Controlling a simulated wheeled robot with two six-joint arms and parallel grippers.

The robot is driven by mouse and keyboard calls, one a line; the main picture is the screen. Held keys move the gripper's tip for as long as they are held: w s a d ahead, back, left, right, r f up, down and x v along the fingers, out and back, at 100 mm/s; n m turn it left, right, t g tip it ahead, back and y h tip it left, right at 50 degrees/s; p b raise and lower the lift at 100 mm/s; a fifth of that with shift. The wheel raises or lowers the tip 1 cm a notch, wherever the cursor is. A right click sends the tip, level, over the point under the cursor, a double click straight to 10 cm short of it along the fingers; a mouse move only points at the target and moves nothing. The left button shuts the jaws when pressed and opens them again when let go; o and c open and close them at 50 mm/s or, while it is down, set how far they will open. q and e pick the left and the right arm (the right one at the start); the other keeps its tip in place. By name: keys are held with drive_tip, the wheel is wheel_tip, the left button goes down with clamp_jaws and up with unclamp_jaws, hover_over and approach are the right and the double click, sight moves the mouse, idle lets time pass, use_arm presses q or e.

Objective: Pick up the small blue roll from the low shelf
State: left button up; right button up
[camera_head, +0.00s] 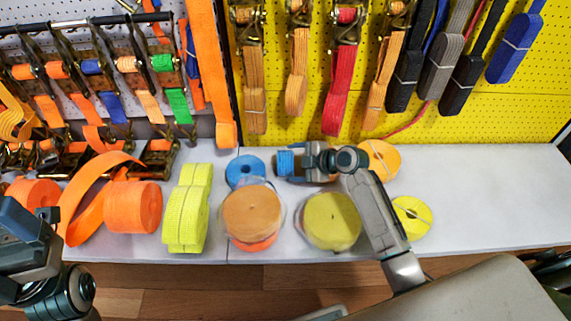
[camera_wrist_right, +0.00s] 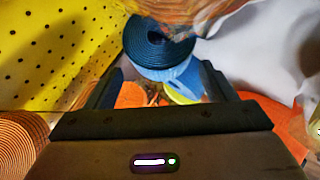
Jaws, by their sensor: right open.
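The small blue roll (camera_head: 245,170) lies on the pale low shelf (camera_head: 480,205), behind a tan roll that hides part of its near side. In the right wrist view the blue roll (camera_wrist_right: 158,45) is straight ahead, its spiral end visible, at the tips of the jaws. My right gripper (camera_head: 280,163) is open, just right of the roll and pointing left at it. Its fingers (camera_wrist_right: 162,82) show on either side of the roll's lower part; I cannot tell whether they touch it. My left gripper (camera_head: 30,228) is at the lower left, its jaws unclear.
The tan roll (camera_head: 251,212) and a wrapped yellow-green roll (camera_head: 332,220) stand in front. An orange-yellow roll (camera_head: 382,158) is behind my right arm. Straps hang above on the yellow pegboard (camera_head: 300,148). The shelf's right side is clear.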

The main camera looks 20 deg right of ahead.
drive_tip(key=b+x, duration=0.1)
drive_tip(key=x, duration=0.3)
drive_tip(key=shift+w+a+f+b, duration=0.1)
drive_tip(key=shift+a+f+b, duration=0.05)
drive_tip(key=shift+f+b, duration=0.15)
drive_tip(key=shift+r, duration=0.15)
drive_tip(key=c, duration=0.7)
